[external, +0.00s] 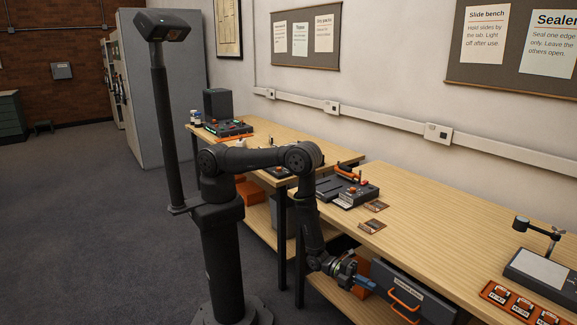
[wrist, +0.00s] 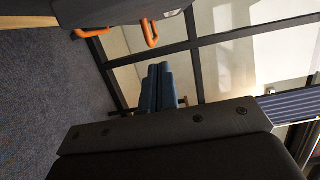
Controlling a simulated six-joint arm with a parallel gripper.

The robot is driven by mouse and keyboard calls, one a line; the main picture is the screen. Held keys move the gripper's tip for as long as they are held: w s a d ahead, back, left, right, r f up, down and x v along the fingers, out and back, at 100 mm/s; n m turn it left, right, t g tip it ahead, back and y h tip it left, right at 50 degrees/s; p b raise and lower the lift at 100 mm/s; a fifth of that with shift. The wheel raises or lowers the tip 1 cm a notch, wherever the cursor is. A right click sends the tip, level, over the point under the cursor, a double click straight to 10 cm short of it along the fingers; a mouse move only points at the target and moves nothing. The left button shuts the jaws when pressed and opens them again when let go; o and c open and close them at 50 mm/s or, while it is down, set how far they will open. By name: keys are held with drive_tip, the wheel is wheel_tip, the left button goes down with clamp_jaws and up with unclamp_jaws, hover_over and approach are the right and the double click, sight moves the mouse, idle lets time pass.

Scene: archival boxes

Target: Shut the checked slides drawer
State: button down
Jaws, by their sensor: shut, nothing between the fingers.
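A grey drawer front (external: 425,301) with a small pale label shows under the near bench, at the lower right of the external view. The label is too small to read with certainty. Orange handles (external: 404,299) stand out from it. How far the drawer is out is hard to tell. My gripper (external: 372,287) is shut and empty, its blue fingers just left of the handles in the external view. In the wrist view the closed fingers (wrist: 157,84) are apart from an orange handle (wrist: 149,34) and a grey drawer part (wrist: 124,10) at the top.
The wooden bench top (external: 430,215) lies above the drawer and carries a dark device (external: 347,191), small slides and an orange tray (external: 518,303). A dark bench leg (external: 299,258) stands left of my gripper. The carpet (external: 110,240) at left is clear.

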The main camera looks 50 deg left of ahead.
drive_tip(key=v, duration=0.9)
drive_tip(key=n+t+y, duration=0.5)
drive_tip(key=n+t, duration=0.1)
drive_tip(key=t, duration=0.2)
approach(384, 279)
drive_tip(key=s+d+x, duration=0.1)
drive_tip(key=x, duration=0.4)
drive_tip(key=shift+w+a, duration=0.25)
drive_tip(key=shift+w, duration=0.5)
